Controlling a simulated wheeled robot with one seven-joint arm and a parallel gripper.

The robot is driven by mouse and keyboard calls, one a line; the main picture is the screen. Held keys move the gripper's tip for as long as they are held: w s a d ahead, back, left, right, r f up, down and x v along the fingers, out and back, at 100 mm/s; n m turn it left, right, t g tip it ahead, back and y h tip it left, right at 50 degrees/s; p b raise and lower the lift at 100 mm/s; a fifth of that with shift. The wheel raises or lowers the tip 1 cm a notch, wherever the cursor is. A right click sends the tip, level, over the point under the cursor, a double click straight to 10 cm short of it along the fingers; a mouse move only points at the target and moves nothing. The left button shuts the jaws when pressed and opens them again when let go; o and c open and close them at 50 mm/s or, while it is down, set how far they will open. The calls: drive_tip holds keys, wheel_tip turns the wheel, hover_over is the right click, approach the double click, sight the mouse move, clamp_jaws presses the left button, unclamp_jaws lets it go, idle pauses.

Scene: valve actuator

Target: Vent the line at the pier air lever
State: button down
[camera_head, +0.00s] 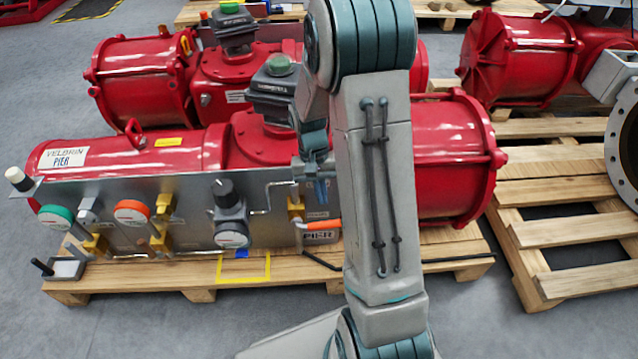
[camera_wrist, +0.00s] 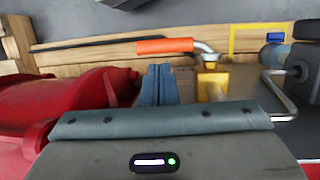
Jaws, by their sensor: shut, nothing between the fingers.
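The air lever has an orange handle (camera_head: 318,225) on a brass valve (camera_head: 296,208) at the right end of the grey panel, with a "PIER" plate just below it. In the wrist view the orange handle (camera_wrist: 165,46) points left from its bent metal stem, and the brass valve (camera_wrist: 212,82) is to the right. My gripper (camera_head: 321,196) is shut and empty, just above the handle in the head view. In the wrist view its fingertips (camera_wrist: 160,75) are close to the handle, apparently apart from it. My arm hides part of the panel's right side.
The red actuator labelled "VELBRIN PIER" (camera_head: 65,157) lies behind the panel (camera_head: 190,190) on a wooden pallet (camera_head: 180,281). The panel carries gauges (camera_head: 55,217), a black-knobbed regulator (camera_head: 228,210) and a bent metal pipe (camera_head: 270,197) near the valve. Grey floor lies in front.

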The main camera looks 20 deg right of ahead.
sight(326, 222)
drive_tip(key=b+x, duration=0.2)
drive_tip(key=x, duration=0.4)
drive_tip(key=shift+f, duration=0.1)
